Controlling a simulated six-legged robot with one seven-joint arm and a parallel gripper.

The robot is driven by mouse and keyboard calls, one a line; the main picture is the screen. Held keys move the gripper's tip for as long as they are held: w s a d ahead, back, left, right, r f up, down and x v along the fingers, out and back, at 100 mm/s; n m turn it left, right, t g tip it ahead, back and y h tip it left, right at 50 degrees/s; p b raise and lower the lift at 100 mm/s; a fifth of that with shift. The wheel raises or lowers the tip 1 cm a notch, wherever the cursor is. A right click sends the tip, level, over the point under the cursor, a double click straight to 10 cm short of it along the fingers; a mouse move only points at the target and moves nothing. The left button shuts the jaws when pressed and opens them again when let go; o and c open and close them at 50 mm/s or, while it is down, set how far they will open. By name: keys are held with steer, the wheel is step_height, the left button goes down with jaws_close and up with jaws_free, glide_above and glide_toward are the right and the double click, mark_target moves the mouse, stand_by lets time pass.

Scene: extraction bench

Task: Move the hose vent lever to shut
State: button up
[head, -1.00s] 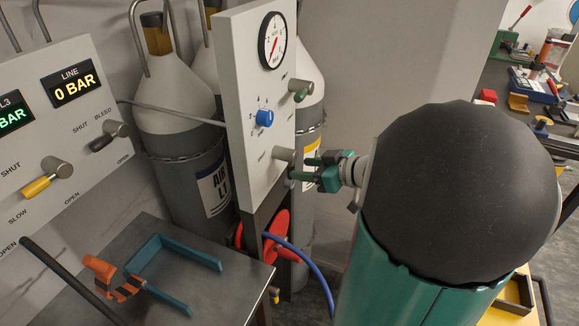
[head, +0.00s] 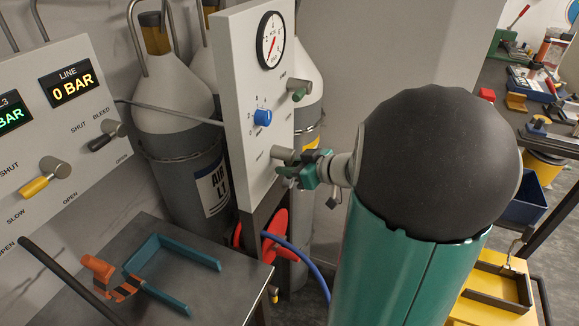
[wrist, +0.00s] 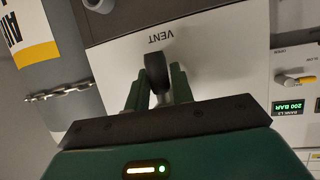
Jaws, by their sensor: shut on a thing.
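The hose vent lever is a dark lever (wrist: 156,72) below an upside-down VENT label in the wrist view. In the head view its round grey hub (head: 283,155) shows low on the white panel (head: 252,95). My gripper (head: 289,171) is at this hub and hides most of the lever. In the wrist view the two green fingers of my gripper (wrist: 158,95) stand on either side of the lever, shut on it. The lever's exact angle and its position labels cannot be read.
A green-handled valve (head: 298,90), a blue knob (head: 263,117) and a gauge (head: 270,40) are higher on the same panel. Gas cylinders (head: 185,160) stand behind it. A red hose reel (head: 276,232) is below. A grey bench (head: 205,295) is at the lower left.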

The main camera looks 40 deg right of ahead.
steer(key=shift+s+a+r+m+g+y, duration=0.15)
steer(key=shift+a+m+g+y, duration=0.15)
steer(key=shift+m+y, duration=0.25)
steer(key=shift+s+a+m+g+y, duration=0.2)
steer(key=shift+m+g+y, duration=0.15)
steer(key=shift+m, duration=0.3)
steer(key=m, duration=0.1)
steer(key=m+y, duration=0.1)
steer(key=a+r+m+g+y, duration=0.1)
steer(key=shift+s+a, duration=0.1)
steer(key=shift+s, duration=0.25)
steer(key=m+y, duration=0.1)
steer(key=m, duration=0.1)
steer(key=r+m+y, duration=0.1)
steer(key=shift+s+a+m+g+y, duration=0.2)
steer(key=shift+a+m+g+y, duration=0.1)
steer(key=shift+g, duration=0.05)
steer(key=shift+a+r+m+y, duration=0.1)
steer(key=shift+r+m+y, duration=0.35)
steer(key=shift+m, duration=0.3)
steer(key=shift+r+m+y, duration=0.3)
steer(key=shift+m+y, duration=0.25)
steer(key=shift+m, duration=0.2)
steer(key=o, duration=1)
steer(key=shift+s, duration=0.1)
steer(key=v, duration=1.3)
steer(key=shift+s+d, duration=0.15)
steer(key=shift+d, duration=0.2)
